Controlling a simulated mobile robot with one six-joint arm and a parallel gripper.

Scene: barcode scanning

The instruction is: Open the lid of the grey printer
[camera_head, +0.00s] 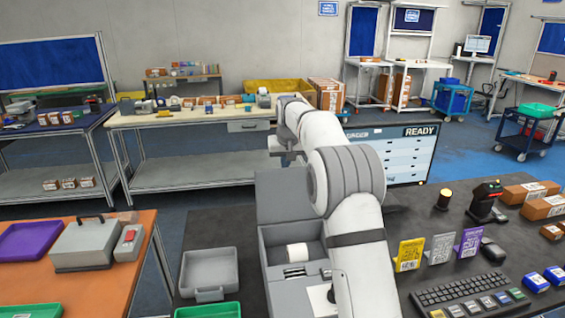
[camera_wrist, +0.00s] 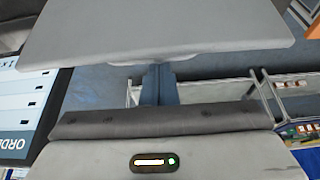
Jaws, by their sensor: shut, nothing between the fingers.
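The grey printer (camera_head: 268,270) stands on the dark table in the head view, partly hidden by my arm. Its lid (camera_head: 282,197) stands up at the back, and a white paper roll (camera_head: 297,253) shows inside the open body. My gripper (camera_head: 284,155) is near the lid's upper edge, its fingers not clear in the head view. In the wrist view my gripper (camera_wrist: 158,82) is shut and empty. A grey plate, which looks like the lid (camera_wrist: 155,30), spans the top there, its notched edge close to the fingertips. I cannot tell whether they touch.
A grey tray (camera_head: 209,270) lies left of the printer. Coloured code cards (camera_head: 440,249), a keyboard (camera_head: 470,288) and a scanner on a stand (camera_head: 486,201) are to the right. A grey case (camera_head: 85,245) sits on the orange table. A READY cabinet (camera_head: 405,155) stands behind.

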